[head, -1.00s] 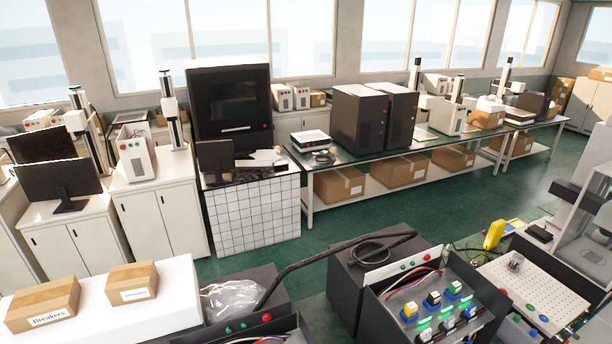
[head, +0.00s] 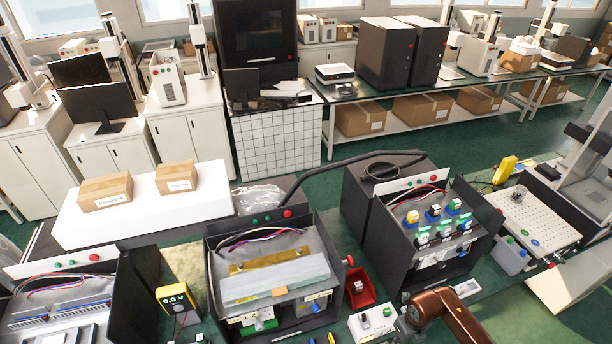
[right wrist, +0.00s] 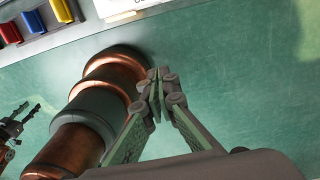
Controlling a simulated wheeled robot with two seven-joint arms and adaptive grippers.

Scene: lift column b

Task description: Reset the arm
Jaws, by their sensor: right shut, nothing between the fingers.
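My right gripper (right wrist: 157,88) shows in the right wrist view. Its two green-grey fingers meet at the tips and nothing is between them. Green floor lies behind the fingers, and a copper link of my own arm is beside them. In the head view, a copper part of my right arm rises at the bottom edge, right of centre, in front of the workbench; the gripper itself cannot be made out there. My left gripper is not seen in the head view. A dark pronged shape at the left edge of the right wrist view is too cut off to name.
A red bin (head: 360,287) and a white button box (head: 373,323) are near my right arm. Two open control cabinets (head: 270,275) (head: 425,225) stand behind. A yellow meter (head: 177,298) is at left. Boxes (head: 105,192) sit on a white block. Green floor lies beyond.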

